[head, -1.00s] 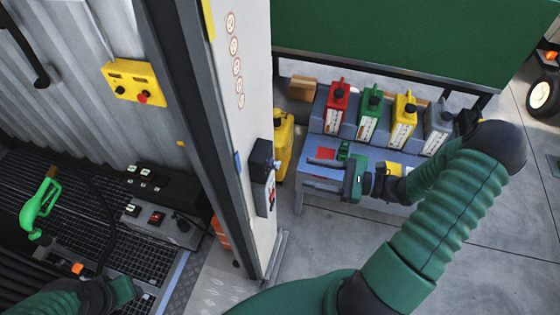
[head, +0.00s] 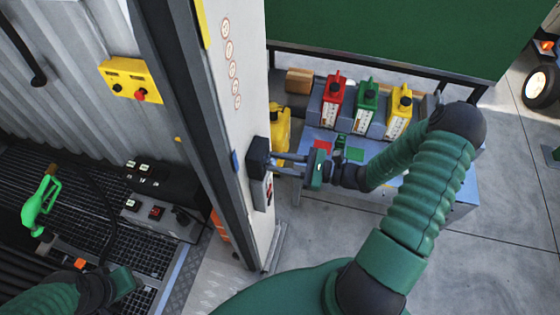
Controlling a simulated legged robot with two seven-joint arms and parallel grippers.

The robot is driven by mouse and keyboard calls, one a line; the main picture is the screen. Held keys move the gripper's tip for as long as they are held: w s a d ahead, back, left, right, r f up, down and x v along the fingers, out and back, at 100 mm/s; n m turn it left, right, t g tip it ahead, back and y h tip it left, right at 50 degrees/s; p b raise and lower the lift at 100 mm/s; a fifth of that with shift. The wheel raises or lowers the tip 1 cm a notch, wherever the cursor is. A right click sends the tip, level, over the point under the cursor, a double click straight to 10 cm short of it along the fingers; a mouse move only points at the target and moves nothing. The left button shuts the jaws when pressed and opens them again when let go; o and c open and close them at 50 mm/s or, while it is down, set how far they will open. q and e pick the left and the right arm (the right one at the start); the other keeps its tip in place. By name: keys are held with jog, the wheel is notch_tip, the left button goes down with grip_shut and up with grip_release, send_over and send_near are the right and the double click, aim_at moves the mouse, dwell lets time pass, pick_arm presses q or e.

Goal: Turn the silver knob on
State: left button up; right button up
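I cannot make out a silver knob in the head view. A dark switch box (head: 257,158) is mounted on the white door post, with a grey plate with red marks (head: 268,190) below it. My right gripper (head: 273,164) reaches in from the right, its two grey fingers pointing left at the box's right side. The fingers are apart, with their tips at or very near the box. Whether they touch anything there is hidden. My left gripper (head: 122,285) is low at the left, away from the box, and its fingers cannot be made out.
A yellow panel (head: 132,80) with black and red buttons hangs on the corrugated wall. A green fuel nozzle (head: 40,205) is at the left. Red (head: 333,100), green (head: 366,105) and yellow (head: 399,110) canisters stand on the bench behind my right arm. A yellow can (head: 280,135) stands behind the post.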

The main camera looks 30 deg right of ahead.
jog(key=shift+f, duration=0.1)
grip_shut()
jog(key=shift+f+m+p, duration=0.1)
jog(key=shift+m+p, duration=2.8)
jog(key=shift+m, duration=3.2)
